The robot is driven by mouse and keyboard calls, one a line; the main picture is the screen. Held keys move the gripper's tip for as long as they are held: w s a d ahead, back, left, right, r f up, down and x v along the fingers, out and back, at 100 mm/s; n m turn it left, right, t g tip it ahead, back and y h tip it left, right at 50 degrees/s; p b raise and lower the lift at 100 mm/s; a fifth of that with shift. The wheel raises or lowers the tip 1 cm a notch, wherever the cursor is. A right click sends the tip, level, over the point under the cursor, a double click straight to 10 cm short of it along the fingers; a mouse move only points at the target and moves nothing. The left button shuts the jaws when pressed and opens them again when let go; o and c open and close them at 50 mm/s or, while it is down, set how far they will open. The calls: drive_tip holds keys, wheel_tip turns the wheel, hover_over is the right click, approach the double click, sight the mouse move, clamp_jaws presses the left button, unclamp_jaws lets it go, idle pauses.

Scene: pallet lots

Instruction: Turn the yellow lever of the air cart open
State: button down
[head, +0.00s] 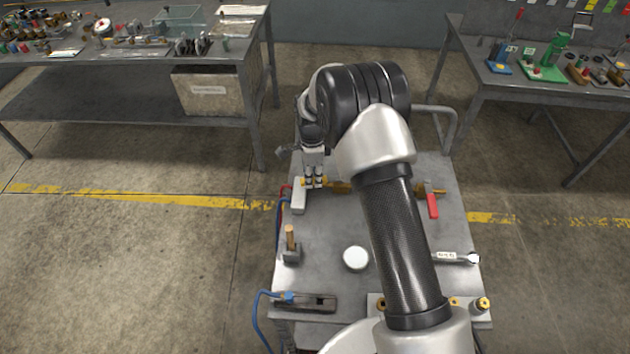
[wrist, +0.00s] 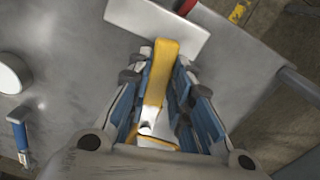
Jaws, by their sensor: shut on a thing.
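The air cart (head: 320,225) is a grey metal-topped cart in front of me in the head view. The yellow lever (wrist: 161,78) lies lengthwise between my fingers in the wrist view, with its far end by a white block (wrist: 157,24). In the head view only a small yellow bit of the lever shows beside my fingertips. My gripper (head: 314,184) points down at the cart's far left part, next to the same white block (head: 299,198). My gripper (wrist: 160,100) is shut on the lever, with fingers along both sides. The lever's near end is partly hidden by my gripper.
On the cart are a red-handled valve (head: 432,206), a white disc (head: 355,258), a wrench (head: 452,257), a dark block (head: 308,303) and a wooden-handled tool (head: 290,240). Hoses run along the left edge. Loaded benches (head: 130,50) (head: 550,90) stand behind.

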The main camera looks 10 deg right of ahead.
drive_tip(key=shift+w+d+m, duration=0.1)
drive_tip(key=shift+w+m, duration=0.9)
drive_tip(key=shift+m, duration=0.2)
drive_tip(key=c, duration=1.4)
unclamp_jaws()
drive_tip(key=shift+c, duration=0.2)
wheel_tip(320, 180, up, 12)
